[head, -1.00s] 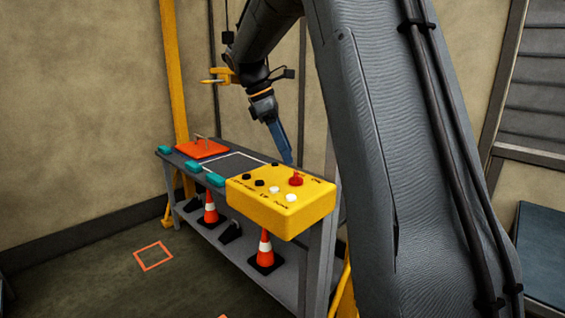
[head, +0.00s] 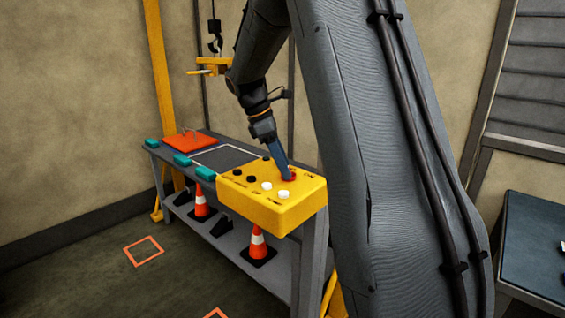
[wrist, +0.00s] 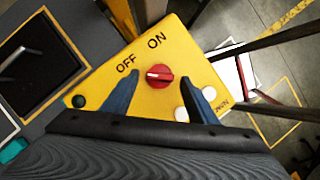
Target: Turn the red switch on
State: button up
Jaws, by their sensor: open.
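The red switch (wrist: 164,78) is a round knob on the yellow control box (wrist: 180,40). Its white mark points left, toward the OFF side; the ON label is above it. In the head view the switch (head: 293,174) is partly hidden behind my gripper (head: 284,172). My gripper (wrist: 160,77) is open, with one blue finger on each side of the switch. The wrist view shows a gap between each finger and the knob. The box (head: 270,208) sits at the near end of the bench.
White buttons (head: 284,194) and black knobs (head: 249,179) stand close by on the box. The grey bench (head: 225,156) also carries an orange plate (head: 188,142) and teal blocks (head: 205,174). Traffic cones (head: 258,245) stand on its lower shelf. The floor at left is mostly clear.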

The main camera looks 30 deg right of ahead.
jog(key=c, duration=1.1)
jog(key=shift+o, duration=0.2)
jog(key=shift+m, duration=0.3)
jog(key=m+p, duration=0.2)
jog(key=m+g+y+p, duration=0.1)
jog(key=shift+w+d, duration=0.15)
jog(key=shift+w, duration=0.1)
jog(key=m, duration=0.1)
jog(key=m+y+p, duration=0.1)
jog(key=m, duration=0.1)
jog(key=m+g, duration=0.1)
jog(key=m, duration=0.1)
jog(key=shift+w+d+p, duration=0.2)
jog(key=shift+d+p, duration=0.1)
jog(key=shift+p, duration=0.05)
jog(key=m, duration=0.1)
jog(key=m+y, duration=0.1)
jog(key=m, duration=0.1)
jog(key=m+y, duration=0.1)
jog(key=shift+d+m+g+p, duration=0.3)
jog(key=shift+p, duration=0.1)
jog(key=m, duration=0.1)
jog(key=m+y, duration=0.1)
jog(key=m, duration=0.1)
jog(key=m+y, duration=0.1)
jog(key=shift+d+m, duration=0.3)
jog(key=shift+p, duration=0.3)
